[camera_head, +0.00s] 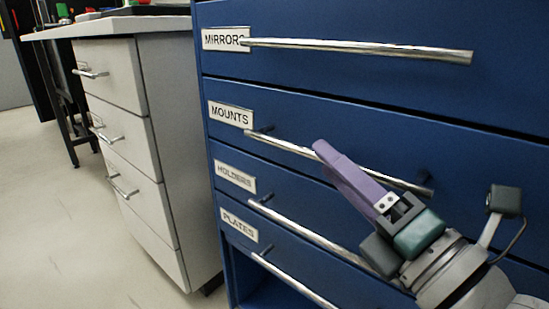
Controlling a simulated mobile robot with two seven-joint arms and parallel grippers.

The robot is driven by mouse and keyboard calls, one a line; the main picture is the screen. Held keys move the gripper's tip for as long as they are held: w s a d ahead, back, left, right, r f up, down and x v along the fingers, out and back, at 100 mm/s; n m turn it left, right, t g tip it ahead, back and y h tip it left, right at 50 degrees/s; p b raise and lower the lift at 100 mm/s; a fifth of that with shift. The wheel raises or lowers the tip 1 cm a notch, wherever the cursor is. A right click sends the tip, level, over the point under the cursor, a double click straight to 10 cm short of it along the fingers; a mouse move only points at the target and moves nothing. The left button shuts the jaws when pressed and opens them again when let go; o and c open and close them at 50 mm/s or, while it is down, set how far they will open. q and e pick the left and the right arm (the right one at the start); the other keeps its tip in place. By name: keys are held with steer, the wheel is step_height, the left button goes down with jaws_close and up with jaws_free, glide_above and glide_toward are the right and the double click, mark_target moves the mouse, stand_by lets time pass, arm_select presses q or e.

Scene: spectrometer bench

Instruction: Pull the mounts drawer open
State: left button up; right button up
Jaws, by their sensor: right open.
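The mounts drawer (300,122) is the second blue drawer front from the top, with a white label reading MOUNTS (230,114). It looks flush with the fronts around it. Its long silver bar handle (280,143) slopes down to the right across the front. My right gripper (322,149) comes in from the lower right, its purple finger lying across the handle and hiding the bar's middle. The gripper is open; the second finger is hard to make out. I cannot tell whether the finger touches the bar. My left gripper is out of view.
The mirrors drawer (370,75) with its bar handle is above. The holders (238,178) and plates (240,224) drawers, with similar bars, are below. A white drawer cabinet (165,140) stands left under a worktop (120,27). The floor (45,210) at left is clear.

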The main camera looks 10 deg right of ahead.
steer(key=shift+x, duration=1.35)
jaws_close()
stand_by(0.4)
